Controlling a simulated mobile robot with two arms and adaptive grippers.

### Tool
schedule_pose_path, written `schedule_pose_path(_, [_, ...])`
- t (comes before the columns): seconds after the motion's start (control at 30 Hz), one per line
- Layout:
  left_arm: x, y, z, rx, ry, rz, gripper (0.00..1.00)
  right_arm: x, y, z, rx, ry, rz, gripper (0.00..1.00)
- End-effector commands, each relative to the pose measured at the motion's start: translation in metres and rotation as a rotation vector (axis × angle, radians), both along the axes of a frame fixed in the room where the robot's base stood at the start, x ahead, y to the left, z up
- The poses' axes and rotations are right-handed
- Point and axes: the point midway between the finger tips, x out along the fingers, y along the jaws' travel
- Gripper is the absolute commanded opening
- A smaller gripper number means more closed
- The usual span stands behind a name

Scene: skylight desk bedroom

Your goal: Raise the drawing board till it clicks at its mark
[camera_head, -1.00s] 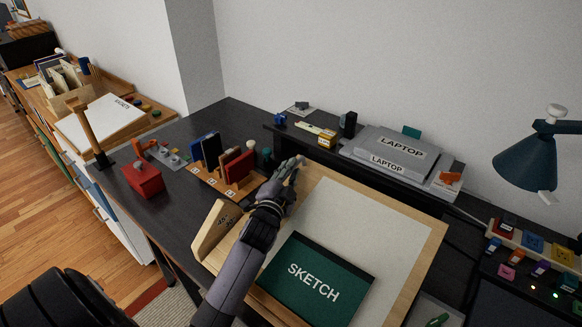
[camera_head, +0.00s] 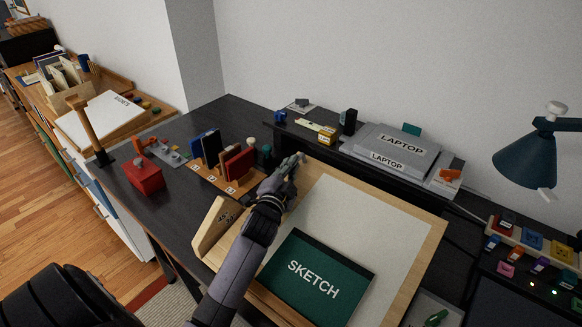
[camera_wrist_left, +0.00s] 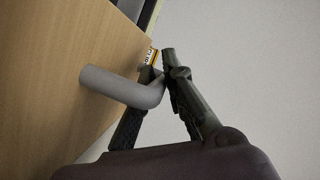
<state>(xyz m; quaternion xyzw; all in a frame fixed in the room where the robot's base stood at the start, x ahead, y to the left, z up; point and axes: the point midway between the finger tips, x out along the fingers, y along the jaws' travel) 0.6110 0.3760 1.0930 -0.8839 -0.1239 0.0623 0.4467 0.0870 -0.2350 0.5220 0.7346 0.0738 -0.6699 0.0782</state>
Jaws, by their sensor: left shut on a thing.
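The drawing board (camera_head: 433,235) is a pale wooden panel with a large sheet of paper (camera_head: 375,225) on it. A green sketchbook (camera_head: 316,278) lies over its near part. A wooden side piece with dark marks (camera_head: 213,232) stands at its left; the marks are too small to read. My left gripper (camera_head: 293,160) is at the board's far left corner. In the left wrist view my left gripper (camera_wrist_left: 160,68) is shut at the end of a bent grey handle (camera_wrist_left: 118,87), which sticks out from the wooden surface (camera_wrist_left: 65,75). My right gripper is not in view.
Left of the board stand a small rack of books (camera_head: 240,163) and a red box (camera_head: 143,176). Behind it, a shelf holds a grey laptop (camera_head: 395,150) and small items. A blue lamp (camera_head: 527,160) hangs at the right. The dark desk is partly clear at the back left.

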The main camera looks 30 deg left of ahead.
Motion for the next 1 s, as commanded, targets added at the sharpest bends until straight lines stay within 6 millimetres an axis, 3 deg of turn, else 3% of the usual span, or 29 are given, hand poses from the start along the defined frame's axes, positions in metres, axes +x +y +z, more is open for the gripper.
schedule_pose_path(0.33, [0.0, 0.0, -0.001, 0.0, 0.001, -0.001, 0.0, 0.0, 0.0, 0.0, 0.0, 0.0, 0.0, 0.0])
schedule_pose_path(0.6, [-0.005, 0.0, 0.023, -0.005, -0.076, -0.002, 0.0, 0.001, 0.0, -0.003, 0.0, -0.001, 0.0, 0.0])
schedule_pose_path(0.8, [-0.005, 0.0, 0.024, -0.003, -0.077, -0.001, 0.0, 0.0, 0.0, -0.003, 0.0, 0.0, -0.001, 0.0])
schedule_pose_path(0.83, [-0.005, 0.0, 0.024, -0.003, -0.077, -0.001, 0.12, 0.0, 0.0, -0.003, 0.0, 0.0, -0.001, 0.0])
schedule_pose_path(1.0, [-0.005, 0.0, 0.024, -0.003, -0.077, -0.001, 0.19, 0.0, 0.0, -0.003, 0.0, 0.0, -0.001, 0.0])
